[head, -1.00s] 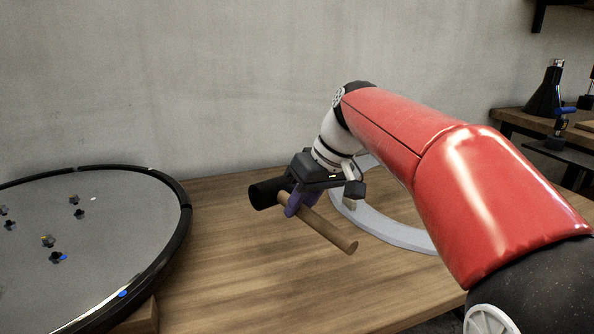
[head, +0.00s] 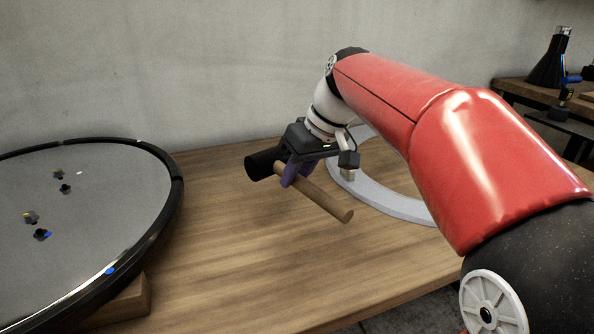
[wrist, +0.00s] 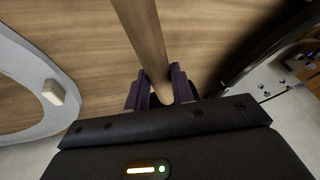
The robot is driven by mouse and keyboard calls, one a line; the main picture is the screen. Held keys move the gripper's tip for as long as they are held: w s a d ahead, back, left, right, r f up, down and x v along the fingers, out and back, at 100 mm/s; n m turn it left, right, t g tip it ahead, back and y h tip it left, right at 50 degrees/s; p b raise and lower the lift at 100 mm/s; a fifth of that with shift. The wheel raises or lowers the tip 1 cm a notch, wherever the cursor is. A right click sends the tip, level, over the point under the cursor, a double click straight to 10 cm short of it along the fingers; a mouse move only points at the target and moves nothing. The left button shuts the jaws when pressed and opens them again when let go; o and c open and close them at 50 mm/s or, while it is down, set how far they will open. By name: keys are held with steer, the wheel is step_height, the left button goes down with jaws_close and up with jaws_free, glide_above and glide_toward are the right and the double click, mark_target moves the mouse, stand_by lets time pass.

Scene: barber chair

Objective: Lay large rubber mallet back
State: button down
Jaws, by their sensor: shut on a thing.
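The large rubber mallet has a black cylindrical head (head: 262,164) and a brown wooden handle (head: 326,203). My gripper (head: 291,177), with purple fingers, is shut on the handle close to the head. The handle slants down toward the right front, over the wooden table (head: 240,260). In the wrist view the handle (wrist: 148,45) runs up between the two purple fingers (wrist: 163,88), and the mallet head is hidden. I cannot tell whether the mallet touches the tabletop.
A round black-rimmed disc (head: 160,240) with small knobs stands at the left, on a wooden block (head: 128,301). A grey ring (head: 390,201) with a pale block (head: 348,174) lies behind and right of the gripper. The front middle of the table is clear.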

steer(key=shift+f+b, duration=2.75)
steer(key=shift+f, duration=1.1)
steer(key=c, duration=1.1)
jaws_free()
steer(key=p+v, duration=0.1)
steer(key=v, duration=0.6)
steer(key=shift+s+d+r, duration=0.1)
steer(key=shift+d+r, duration=0.05)
steer(key=shift+r, duration=0.25)
